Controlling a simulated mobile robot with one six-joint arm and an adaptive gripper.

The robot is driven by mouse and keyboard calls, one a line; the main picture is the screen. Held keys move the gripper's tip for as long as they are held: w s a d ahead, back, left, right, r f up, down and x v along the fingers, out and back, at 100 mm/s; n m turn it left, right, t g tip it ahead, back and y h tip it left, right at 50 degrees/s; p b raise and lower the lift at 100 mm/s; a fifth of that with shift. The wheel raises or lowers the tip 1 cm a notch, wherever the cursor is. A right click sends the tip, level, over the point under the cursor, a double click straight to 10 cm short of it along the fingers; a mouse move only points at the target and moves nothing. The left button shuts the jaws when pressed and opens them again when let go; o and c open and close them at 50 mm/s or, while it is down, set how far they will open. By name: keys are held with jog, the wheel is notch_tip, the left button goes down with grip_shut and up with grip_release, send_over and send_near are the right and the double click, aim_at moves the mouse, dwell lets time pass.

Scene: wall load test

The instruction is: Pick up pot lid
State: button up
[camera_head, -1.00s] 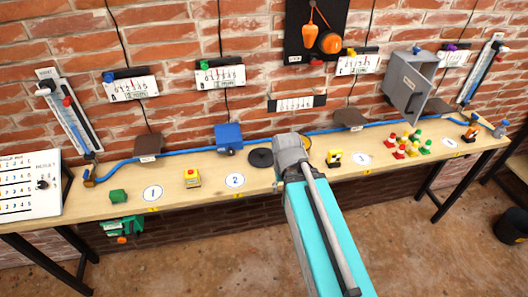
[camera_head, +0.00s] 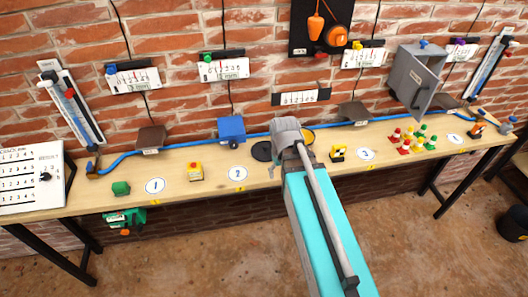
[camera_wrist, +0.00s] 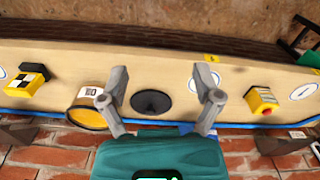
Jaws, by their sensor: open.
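A dark round lid (camera_head: 261,151), which looks like the pot lid, lies flat on the wooden table just left of my arm's end. In the wrist view the lid (camera_wrist: 151,102) has a small raised centre and lies between my finger lines, beyond the palm. My gripper (camera_wrist: 162,82) is open and empty, with one finger on each side of the lid in the picture. I cannot tell how high the fingers are above it.
A round yellow-rimmed object (camera_wrist: 86,106) stands close beside one finger. A yellow-and-black block (camera_head: 338,153), a yellow box with a red button (camera_head: 195,172) and a blue box (camera_head: 231,129) are on the table. A brick wall (camera_head: 180,80) with a blue hose runs behind.

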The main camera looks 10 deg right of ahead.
aim_at(265, 145)
jog(key=w+n, duration=1.6)
jog(key=w, duration=1)
jog(key=shift+w+r, duration=0.2)
jog(key=shift+f, duration=0.1)
notch_tip(265, 145, down, 8)
jog(key=b, duration=0.8)
jog(key=shift+f, duration=0.2)
jog(key=shift+f, duration=0.1)
jog(key=shift+s+a+f+b, duration=0.1)
jog(key=shift+a+f+b, duration=0.05)
jog(key=shift+f+b, duration=2.5)
jog(key=shift+r, duration=0.15)
grip_shut()
